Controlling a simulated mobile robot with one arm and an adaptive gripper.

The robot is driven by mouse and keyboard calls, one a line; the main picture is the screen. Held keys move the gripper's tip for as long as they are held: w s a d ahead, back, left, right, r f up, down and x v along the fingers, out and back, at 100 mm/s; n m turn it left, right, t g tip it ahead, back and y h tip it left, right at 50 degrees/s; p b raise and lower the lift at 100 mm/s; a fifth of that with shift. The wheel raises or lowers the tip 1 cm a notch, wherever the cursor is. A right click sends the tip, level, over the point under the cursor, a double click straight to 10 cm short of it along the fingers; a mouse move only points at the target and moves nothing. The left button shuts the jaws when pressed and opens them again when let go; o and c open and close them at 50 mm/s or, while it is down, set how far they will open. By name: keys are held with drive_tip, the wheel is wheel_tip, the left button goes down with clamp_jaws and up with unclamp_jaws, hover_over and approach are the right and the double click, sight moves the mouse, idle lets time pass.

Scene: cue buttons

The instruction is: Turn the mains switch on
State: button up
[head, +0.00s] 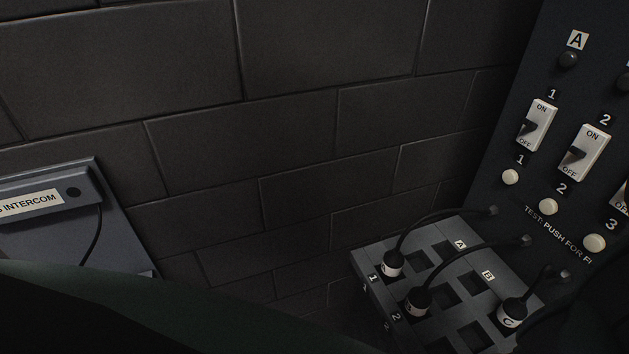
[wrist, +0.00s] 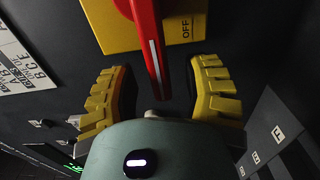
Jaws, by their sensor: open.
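In the wrist view, a red lever handle (wrist: 151,50) with a white stripe crosses a yellow plate (wrist: 187,30) marked OFF. The plate's upper part lies outside the frame, and no ON mark shows. My gripper (wrist: 165,85) is open, its two yellow ridged fingers on either side of the handle's lower end. The handle is between the fingers with gaps on both sides; I cannot tell the depth between them. In the head view the red handle and my gripper do not show; a dark green shape, likely my arm, covers the lower left.
In the head view, a panel (head: 494,176) at right carries toggle switches (head: 583,152) and white buttons (head: 510,177). Below it, a grey socket block (head: 441,235) holds plugs with black cables. A grey intercom box (head: 48,196) is at left. Dark block wall lies between.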

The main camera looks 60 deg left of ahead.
drive_tip(key=shift+w, duration=0.5)
drive_tip(key=shift+c, duration=0.3)
drive_tip(key=shift+s, duration=0.1)
clamp_jaws()
